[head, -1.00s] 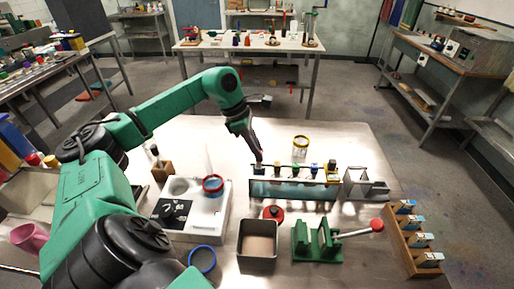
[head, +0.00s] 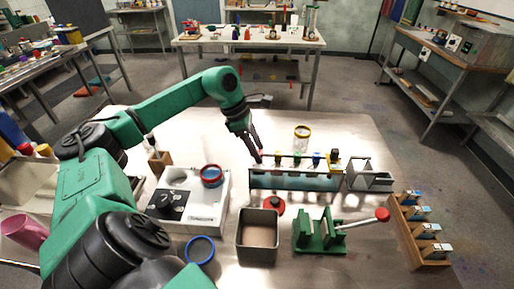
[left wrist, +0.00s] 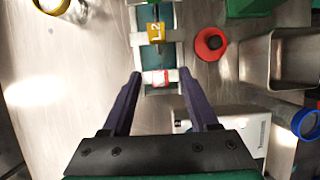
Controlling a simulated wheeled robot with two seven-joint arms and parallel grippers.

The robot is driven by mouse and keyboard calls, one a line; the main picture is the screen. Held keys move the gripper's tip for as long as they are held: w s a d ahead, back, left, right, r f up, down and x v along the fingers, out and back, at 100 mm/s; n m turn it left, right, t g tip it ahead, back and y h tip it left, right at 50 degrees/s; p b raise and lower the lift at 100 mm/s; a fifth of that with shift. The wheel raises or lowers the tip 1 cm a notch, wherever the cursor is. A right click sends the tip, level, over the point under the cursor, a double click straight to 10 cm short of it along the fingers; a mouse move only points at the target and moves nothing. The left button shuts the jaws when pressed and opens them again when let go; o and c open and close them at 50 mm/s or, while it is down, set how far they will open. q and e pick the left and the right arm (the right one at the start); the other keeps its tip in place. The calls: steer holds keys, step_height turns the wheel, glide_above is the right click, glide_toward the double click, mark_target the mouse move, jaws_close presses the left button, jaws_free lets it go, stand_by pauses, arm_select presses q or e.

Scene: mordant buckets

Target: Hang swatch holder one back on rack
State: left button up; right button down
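A long rack (head: 295,181) with a teal trough and several coloured holders along its top stands mid-table. In the left wrist view the rack (left wrist: 143,45) runs upward, with a yellow tag (left wrist: 156,32) on it. A red-and-white tag (left wrist: 157,77) sits at its near end; I cannot read whether this is swatch holder one. My left gripper (head: 260,157) is over the rack's left end. In the wrist view its fingers (left wrist: 161,76) are apart, one on each side of the red-and-white tag, with clear gaps. My right gripper is not in view.
A yellow-rimmed jar (head: 302,138) stands behind the rack. In front are a red-lidded pot (head: 274,206), an open square bin (head: 257,247) and a green press (head: 320,234) with a red-knobbed lever. A white device (head: 207,205) stands left, a wooden stand (head: 420,240) right.

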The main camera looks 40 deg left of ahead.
arm_select(q)
steer(key=shift+a+r, duration=0.2)
steer(key=shift+r, duration=0.15)
steer(key=p+v, duration=0.1)
steer(key=v, duration=1.2)
steer(key=shift+s+r, duration=0.2)
steer(key=shift+r, duration=0.15)
steer(key=shift+a, duration=0.1)
